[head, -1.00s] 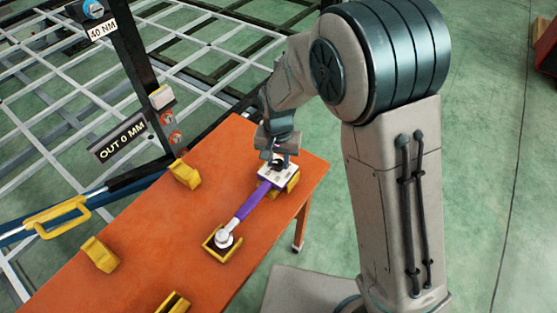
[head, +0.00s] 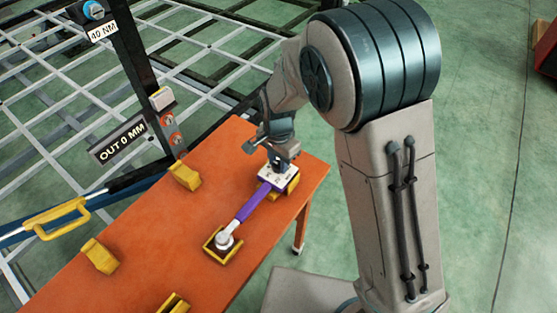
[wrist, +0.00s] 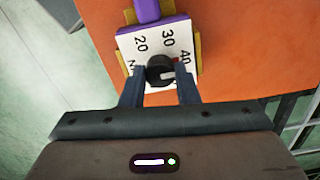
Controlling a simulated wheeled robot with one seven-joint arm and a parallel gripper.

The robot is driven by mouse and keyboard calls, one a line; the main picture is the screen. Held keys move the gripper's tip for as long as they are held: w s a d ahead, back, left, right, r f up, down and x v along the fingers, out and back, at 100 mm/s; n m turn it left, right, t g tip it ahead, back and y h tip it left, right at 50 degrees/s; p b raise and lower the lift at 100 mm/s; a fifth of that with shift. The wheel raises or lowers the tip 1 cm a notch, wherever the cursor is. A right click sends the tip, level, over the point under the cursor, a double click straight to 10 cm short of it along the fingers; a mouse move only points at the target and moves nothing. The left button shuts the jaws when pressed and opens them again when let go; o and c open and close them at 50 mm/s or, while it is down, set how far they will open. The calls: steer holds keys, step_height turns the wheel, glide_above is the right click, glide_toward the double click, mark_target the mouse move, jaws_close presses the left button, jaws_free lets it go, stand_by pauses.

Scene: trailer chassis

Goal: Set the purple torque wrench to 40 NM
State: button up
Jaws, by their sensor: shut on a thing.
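The purple torque wrench (head: 252,203) lies on the orange table, its round head in a yellow holder and its dial end in another. It also shows at the top of the wrist view (wrist: 147,10). Its white dial plate (wrist: 127,43) reads 20, 30 and 40, with another marking partly hidden. My gripper (wrist: 160,72) is shut on the black dial knob (wrist: 158,66) from both sides. In the head view, my gripper (head: 281,160) is over the dial end.
The orange table (head: 150,235) carries other yellow holders (head: 185,175). A dark post at the left bears a "40 NM" sign (head: 103,32) and an "OUT 0 MM" sign (head: 118,142). A white lattice frame (head: 60,110) stands behind.

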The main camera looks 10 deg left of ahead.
mark_target(278, 164)
stand_by(0.3)
steer(key=o, duration=1)
steer(key=shift+r, duration=0.15)
step_height(278, 164, up, 14)
steer(key=shift+f+b, duration=0.2)
steer(key=shift+b, duration=0.15)
